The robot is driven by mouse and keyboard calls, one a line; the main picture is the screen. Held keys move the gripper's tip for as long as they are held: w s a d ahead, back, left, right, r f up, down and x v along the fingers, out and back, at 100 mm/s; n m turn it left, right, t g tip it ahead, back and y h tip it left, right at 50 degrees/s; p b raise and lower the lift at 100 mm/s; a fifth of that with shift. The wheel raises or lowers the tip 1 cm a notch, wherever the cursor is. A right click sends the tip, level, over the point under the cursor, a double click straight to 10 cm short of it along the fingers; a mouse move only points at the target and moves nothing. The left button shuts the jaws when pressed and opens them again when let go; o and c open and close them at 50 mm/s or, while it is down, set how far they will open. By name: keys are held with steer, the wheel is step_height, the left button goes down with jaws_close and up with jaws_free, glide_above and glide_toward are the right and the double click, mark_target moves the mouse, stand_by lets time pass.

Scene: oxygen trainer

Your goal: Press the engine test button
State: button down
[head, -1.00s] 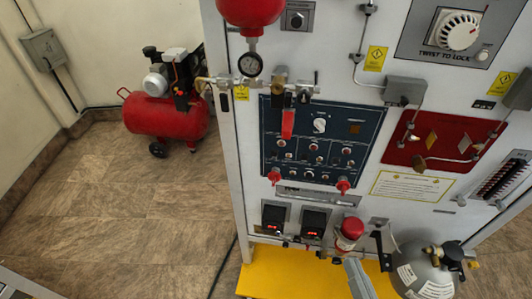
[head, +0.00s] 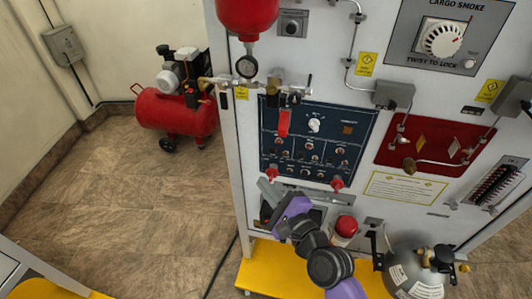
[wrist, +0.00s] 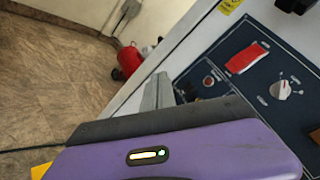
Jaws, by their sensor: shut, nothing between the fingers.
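The dark blue control panel (head: 318,140) on the upright trainer carries a red lever or cover (head: 284,122), a white knob (head: 314,125) and several small switches and buttons. Its lettering is too small to read, so I cannot tell which control is the engine test button. My gripper (head: 266,190) is shut and empty at the panel's lower left, below its edge in the picture. Whether it touches anything is unclear. In the wrist view, the grey fingers (wrist: 155,92) point toward the panel, left of a small round control (wrist: 208,81). My arm hides part of the displays below the panel.
Two red handles, one being the right handle (head: 337,183), stick out below the panel. A red-topped cylinder (head: 345,229) and a grey tank (head: 414,266) stand close to my arm. A red compressor (head: 176,112) is at the left wall. Floor between is clear.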

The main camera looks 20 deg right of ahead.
mark_target(272, 151)
steer(key=shift+a+f+m, duration=0.1)
steer(key=shift+a+m, duration=0.1)
steer(key=shift+m, duration=0.3)
steer(key=shift+w+d+b, duration=0.75)
steer(key=shift+w+d, duration=0.1)
steer(key=shift+w, duration=0.3)
steer(key=shift+w+d+b, duration=0.8)
steer(key=shift+w+d, duration=0.1)
steer(key=shift+w, duration=0.3)
steer(key=shift+w+d+b, duration=0.75)
steer(key=shift+w+d, duration=0.1)
steer(key=shift+w, duration=0.3)
steer(key=shift+w+d, duration=0.1)
steer(key=shift+w+d, duration=0.2)
steer(key=shift+w, duration=0.05)
